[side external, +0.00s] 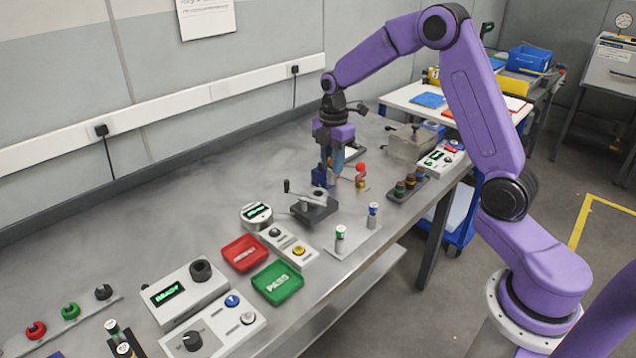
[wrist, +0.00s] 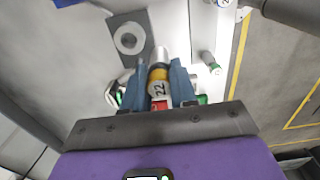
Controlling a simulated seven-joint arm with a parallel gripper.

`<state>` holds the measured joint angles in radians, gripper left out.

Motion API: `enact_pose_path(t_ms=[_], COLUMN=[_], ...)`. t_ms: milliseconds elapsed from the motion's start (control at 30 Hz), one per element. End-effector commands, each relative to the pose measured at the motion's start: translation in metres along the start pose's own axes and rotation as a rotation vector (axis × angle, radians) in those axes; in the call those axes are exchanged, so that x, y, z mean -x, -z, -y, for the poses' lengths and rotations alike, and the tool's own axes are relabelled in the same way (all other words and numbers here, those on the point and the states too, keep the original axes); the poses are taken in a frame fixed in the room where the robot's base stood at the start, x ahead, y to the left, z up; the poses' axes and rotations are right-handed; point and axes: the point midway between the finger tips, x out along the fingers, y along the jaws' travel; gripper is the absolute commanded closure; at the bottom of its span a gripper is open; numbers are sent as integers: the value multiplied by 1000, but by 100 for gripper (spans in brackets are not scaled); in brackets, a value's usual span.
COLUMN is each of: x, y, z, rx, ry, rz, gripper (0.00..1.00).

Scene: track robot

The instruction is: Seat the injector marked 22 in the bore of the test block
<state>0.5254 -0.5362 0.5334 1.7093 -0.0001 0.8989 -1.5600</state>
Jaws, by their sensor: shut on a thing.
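The injector marked 22 (wrist: 158,86) is between the two blue fingers of my gripper (wrist: 159,88) in the wrist view. It has a white numbered end, an amber band and a silver far part. My gripper also shows in the side view (side external: 332,178), held above the bench; the injector is hard to make out there. What looks like the test block is a dark grey block (side external: 316,210), below my gripper. In the wrist view its top (wrist: 117,22) has a pale ring around a round bore, left of the injector's silver end. The injector is outside the bore.
A pale plate (side external: 350,250) holds a green-banded injector (side external: 340,239) and a blue-banded one (side external: 373,215). A red tray (side external: 244,253) and a green tray (side external: 277,283) lie at the front left. A dark rack (side external: 408,190) and a red-topped fixture (side external: 360,177) stand to the right.

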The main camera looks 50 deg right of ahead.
Motion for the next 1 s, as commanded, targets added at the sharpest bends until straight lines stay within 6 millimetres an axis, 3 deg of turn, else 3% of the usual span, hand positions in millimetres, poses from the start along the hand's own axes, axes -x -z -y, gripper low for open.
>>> enact_pose_path(t_ms=[400,667,900,1000], x=[-51,-62,-91,-94], y=[-6,-7,-7,-7], z=[-47,-55,-56,-57], rx=[1,1,0,-1], ry=[0,0,2,-2], rz=[0,0,0,0], gripper=[100,100,100,100])
